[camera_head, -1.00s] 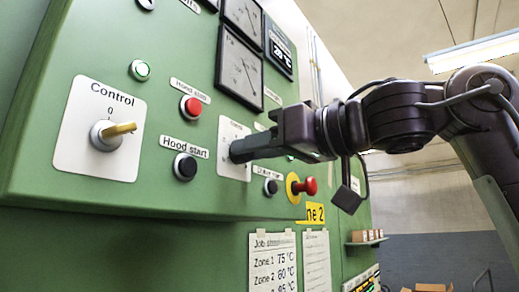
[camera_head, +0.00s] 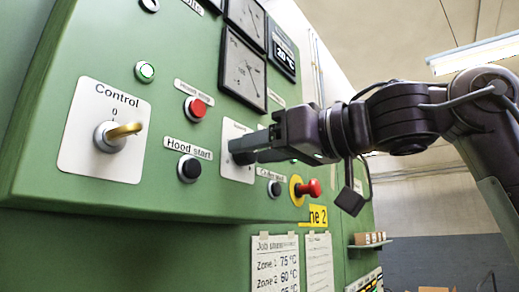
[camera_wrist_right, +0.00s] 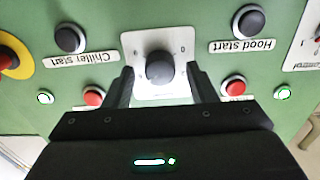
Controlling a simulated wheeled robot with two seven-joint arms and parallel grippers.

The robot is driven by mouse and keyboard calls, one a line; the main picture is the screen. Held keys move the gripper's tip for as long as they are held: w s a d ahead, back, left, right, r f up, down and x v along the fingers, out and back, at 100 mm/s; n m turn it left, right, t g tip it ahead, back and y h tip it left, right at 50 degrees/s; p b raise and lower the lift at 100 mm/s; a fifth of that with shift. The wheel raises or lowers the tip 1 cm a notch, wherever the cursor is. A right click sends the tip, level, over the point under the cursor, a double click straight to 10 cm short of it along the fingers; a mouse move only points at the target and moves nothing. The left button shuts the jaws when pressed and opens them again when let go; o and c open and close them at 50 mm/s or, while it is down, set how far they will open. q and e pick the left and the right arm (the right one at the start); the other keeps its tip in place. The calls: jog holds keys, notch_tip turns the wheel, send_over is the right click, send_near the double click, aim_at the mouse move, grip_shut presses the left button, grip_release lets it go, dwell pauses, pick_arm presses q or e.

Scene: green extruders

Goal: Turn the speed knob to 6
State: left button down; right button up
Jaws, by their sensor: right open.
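The speed knob (camera_wrist_right: 159,68) is a dark round knob on a white plate (camera_wrist_right: 180,48), upside down in the right wrist view; its pointer setting is unreadable. In the head view the knob (camera_head: 241,152) shows at the plate's middle, partly covered by my fingers. My right gripper (camera_head: 264,146) is open just in front of the plate. In the wrist view its two fingers (camera_wrist_right: 160,88) stand on either side of the knob, with visible space on both sides. My left gripper is not in view.
The green panel also holds a Control switch with a yellow handle (camera_head: 124,130), a black Hood start button (camera_head: 189,169), a red button (camera_head: 195,109) and a red knob on a yellow ring (camera_head: 311,188). Gauges (camera_head: 243,70) sit above. Open air lies below my arm.

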jog(key=b+v, duration=0.3)
jog(key=v, duration=0.4)
jog(key=shift+s+d, duration=0.2)
jog(key=shift+w+a, duration=0.1)
